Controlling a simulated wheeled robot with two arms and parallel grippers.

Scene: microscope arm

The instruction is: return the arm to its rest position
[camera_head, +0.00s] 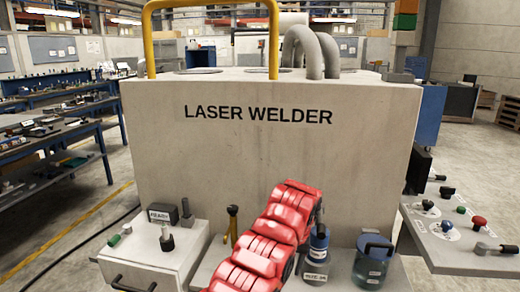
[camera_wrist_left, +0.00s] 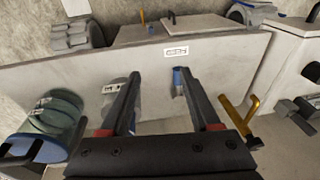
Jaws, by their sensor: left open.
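My left gripper (camera_wrist_left: 160,76) is open in the left wrist view, two black fingers apart above a grey shelf (camera_wrist_left: 150,122). A small grey part with a blue end (camera_wrist_left: 178,82) shows by the right fingertip, apparently outside any grip. A blue-grey bottle (camera_wrist_left: 118,95) stands partly behind the left finger. It also shows in the head view (camera_head: 318,245). I cannot tell which part is the arm in the task. My right gripper is not in view.
The laser welder's grey housing (camera_head: 270,150) stands behind the shelf. A blue lidded jar (camera_head: 372,262) is at right, a yellow post (camera_head: 232,225) at left. A box with levers (camera_head: 155,262) and a button panel (camera_head: 465,235) flank the shelf.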

